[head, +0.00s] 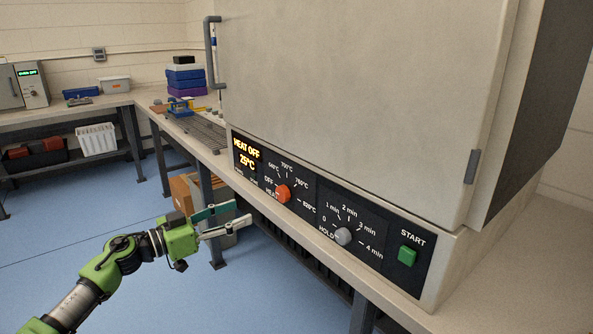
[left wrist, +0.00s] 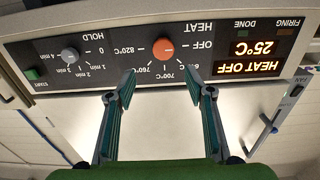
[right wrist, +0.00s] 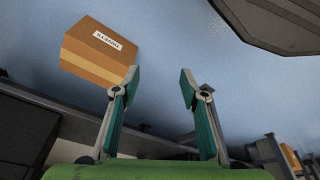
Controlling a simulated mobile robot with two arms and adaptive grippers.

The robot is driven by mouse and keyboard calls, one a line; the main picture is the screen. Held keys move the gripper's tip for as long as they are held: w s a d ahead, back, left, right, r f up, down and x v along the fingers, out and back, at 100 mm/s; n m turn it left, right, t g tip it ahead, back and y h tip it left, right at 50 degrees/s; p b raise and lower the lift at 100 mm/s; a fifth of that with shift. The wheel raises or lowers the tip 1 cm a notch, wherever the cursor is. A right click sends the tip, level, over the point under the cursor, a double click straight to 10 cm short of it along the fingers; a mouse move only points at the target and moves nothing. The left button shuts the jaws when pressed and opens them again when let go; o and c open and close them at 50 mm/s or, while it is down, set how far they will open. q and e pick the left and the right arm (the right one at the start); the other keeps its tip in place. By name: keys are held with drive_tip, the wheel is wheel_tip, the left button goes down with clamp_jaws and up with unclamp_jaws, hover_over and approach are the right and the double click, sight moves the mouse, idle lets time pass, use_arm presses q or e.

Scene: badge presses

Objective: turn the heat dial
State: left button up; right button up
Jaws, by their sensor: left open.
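The heat dial (head: 283,193) is an orange-red knob on the black control panel of a large grey oven, marked OFF, 640, 700, 760 and 820°C. It also shows upside down in the left wrist view (left wrist: 163,49). The display (head: 246,153) reads HEAT OFF, 25°C. My left gripper (head: 243,217) is open and empty, left of and below the dial in the head view. In the left wrist view its fingers (left wrist: 160,82) stand apart, with the dial beyond the gap between the tips. My right gripper (right wrist: 186,82) is open and empty, seen only in its own wrist view.
A grey HOLD dial (head: 343,236) and a green START button (head: 407,256) sit right of the heat dial. The oven door (head: 350,90) is above the panel. A cardboard box (right wrist: 97,52) lies beyond the right gripper. Blue floor is open at left.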

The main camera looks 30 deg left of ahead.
sight(280, 193)
use_arm(q)
drive_tip(key=x, duration=0.4)
drive_tip(key=b+x, duration=0.1)
drive_tip(key=x, duration=0.7)
drive_tip(key=shift+w+a+r+b, duration=0.2)
drive_tip(key=shift+a+r+b, duration=0.1)
drive_tip(key=shift+r+b, duration=0.05)
drive_tip(key=shift+w+d, duration=0.25)
drive_tip(key=shift+w, duration=0.3)
drive_tip(key=shift+w+d, duration=0.1)
drive_tip(key=shift+w, duration=0.1)
use_arm(e)
wheel_tip(280, 193, up, 6)
drive_tip(key=shift+d+f, duration=0.15)
drive_tip(key=shift+s, duration=0.1)
use_arm(q)
drive_tip(key=c, duration=1.1)
